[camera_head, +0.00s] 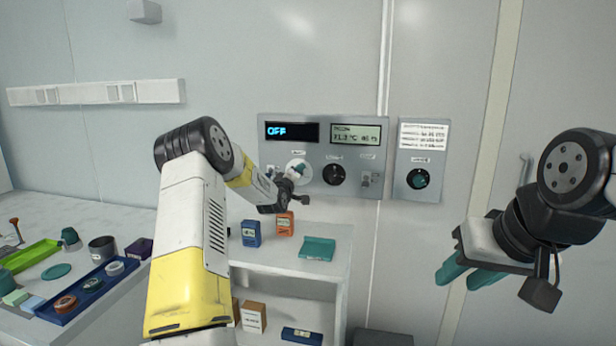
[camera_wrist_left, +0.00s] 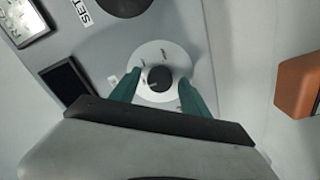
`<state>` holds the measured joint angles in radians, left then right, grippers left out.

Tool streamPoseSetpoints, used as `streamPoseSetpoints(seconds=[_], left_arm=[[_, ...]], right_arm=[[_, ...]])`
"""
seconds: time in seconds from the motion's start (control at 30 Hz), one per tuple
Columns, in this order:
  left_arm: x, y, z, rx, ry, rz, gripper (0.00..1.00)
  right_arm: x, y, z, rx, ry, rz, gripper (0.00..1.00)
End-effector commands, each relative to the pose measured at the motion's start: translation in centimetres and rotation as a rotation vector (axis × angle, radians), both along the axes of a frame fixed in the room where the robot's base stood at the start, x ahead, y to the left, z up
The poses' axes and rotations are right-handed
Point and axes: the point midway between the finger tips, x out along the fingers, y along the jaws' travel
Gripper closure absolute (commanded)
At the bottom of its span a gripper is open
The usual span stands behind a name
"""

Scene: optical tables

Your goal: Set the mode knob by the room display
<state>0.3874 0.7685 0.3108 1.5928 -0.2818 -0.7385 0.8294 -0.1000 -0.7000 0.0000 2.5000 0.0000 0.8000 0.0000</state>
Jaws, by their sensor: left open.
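The grey wall panel (camera_head: 310,190) carries a dark display reading OFF in blue (camera_head: 292,131) and the room display (camera_head: 356,133), whose pale screen shows small text with a temperature near 21 °C. Below the OFF display is a knob on a round white dial, largely hidden by my left gripper (camera_head: 296,176) in the head view. In the left wrist view the dark knob (camera_wrist_left: 159,78) sits on its white dial (camera_wrist_left: 150,56). My left gripper's teal fingers (camera_wrist_left: 158,84) are open, one on either side of the knob, apart from it. My right gripper (camera_head: 457,284) is open and empty, away from the panel.
A black knob (camera_head: 335,175) is right of the white dial. A separate panel (camera_head: 423,140) with a label and another knob (camera_head: 419,179) hangs further right. A cluttered table is at left.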

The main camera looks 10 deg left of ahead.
Motion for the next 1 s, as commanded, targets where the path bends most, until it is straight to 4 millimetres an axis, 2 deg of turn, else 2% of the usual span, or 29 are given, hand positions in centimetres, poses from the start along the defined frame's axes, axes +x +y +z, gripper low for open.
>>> streamPoseSetpoints(seconds=[0.17, 0.4, 0.5, 0.63, 1.0], left_arm=[[-1.8, 0.1, 0.1, 0.001, 0.001, 0.001, 0.46], [-5.8, 0.3, 0.0, 0.000, 0.002, 0.001, 0.46], [-7.0, 0.3, 0.0, 0.000, 0.002, 0.001, 0.46], [-7.7, 0.3, 0.0, -0.001, 0.001, 0.001, 0.46], [-8.0, -0.1, 0.5, 0.018, 0.011, -0.005, 0.46]], right_arm=[[0.0, 0.0, 0.0, 0.000, 0.000, 0.000, 0.64], [0.0, 0.0, 0.0, 0.000, 0.000, 0.000, 0.64], [0.0, 0.0, 0.0, 0.000, 0.000, 0.000, 0.64], [0.0, 0.0, 0.0, 0.000, 0.000, 0.000, 0.64], [0.0, 0.0, 0.0, 0.000, 0.000, 0.000, 0.64]])
